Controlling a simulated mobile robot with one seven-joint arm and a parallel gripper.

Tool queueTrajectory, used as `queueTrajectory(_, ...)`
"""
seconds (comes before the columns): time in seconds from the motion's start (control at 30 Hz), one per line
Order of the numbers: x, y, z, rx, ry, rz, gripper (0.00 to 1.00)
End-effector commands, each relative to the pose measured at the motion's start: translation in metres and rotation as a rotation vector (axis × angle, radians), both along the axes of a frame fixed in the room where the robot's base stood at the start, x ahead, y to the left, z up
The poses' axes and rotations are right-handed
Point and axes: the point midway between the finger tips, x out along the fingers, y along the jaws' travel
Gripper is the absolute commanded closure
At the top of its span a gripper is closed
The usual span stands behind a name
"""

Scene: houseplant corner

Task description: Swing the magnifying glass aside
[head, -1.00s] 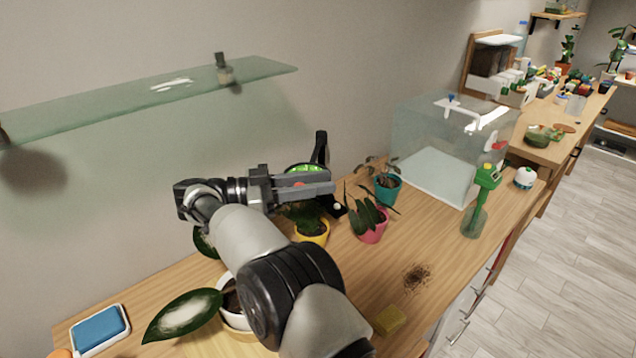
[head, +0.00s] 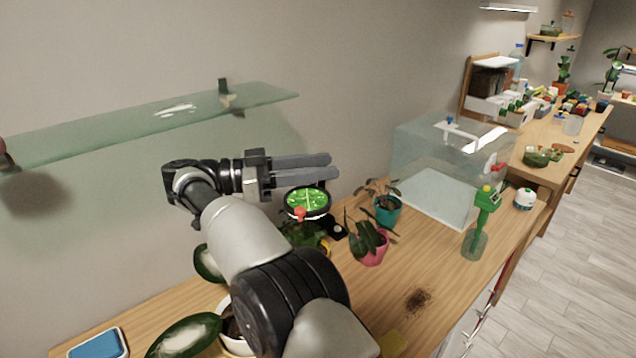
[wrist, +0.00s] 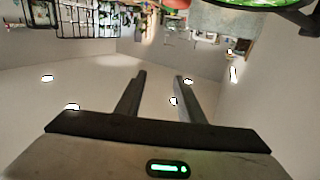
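The magnifying glass (head: 312,192) has a round lens in a black rim with a red-orange knob (head: 300,214) on its near edge. Its lens shows bright green leaf over the yellow-potted plant (head: 303,236). Its black base (head: 338,229) is partly visible on the table behind. My gripper (head: 333,167) is above the lens in the head view, fingers pointing right. The wrist view shows the fingers (wrist: 158,82) apart with nothing between them. Part of the lens (wrist: 255,3) and a blurred red shape (wrist: 177,3) show at that view's top edge.
A pink pot (head: 372,249) and a teal pot (head: 387,214) stand close on the right. A glass shelf (head: 150,118) is on the wall behind. A clear tank (head: 435,195) and a green-topped bottle (head: 474,243) stand farther right. Spilled soil (head: 418,300) lies on the table.

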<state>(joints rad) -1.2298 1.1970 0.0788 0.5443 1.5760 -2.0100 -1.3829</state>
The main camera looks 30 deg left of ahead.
Motion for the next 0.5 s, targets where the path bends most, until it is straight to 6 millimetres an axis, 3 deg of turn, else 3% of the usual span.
queueTrajectory(0.33, 0.000, 0.000, 0.005, 0.000, 0.000, 0.000, 0.67)
queueTrajectory(0.43, 0.007, 0.000, 0.007, 0.001, -0.001, 0.013, 0.84)
queueTrajectory(0.5, 0.026, 0.001, 0.009, 0.009, -0.007, 0.050, 0.95)
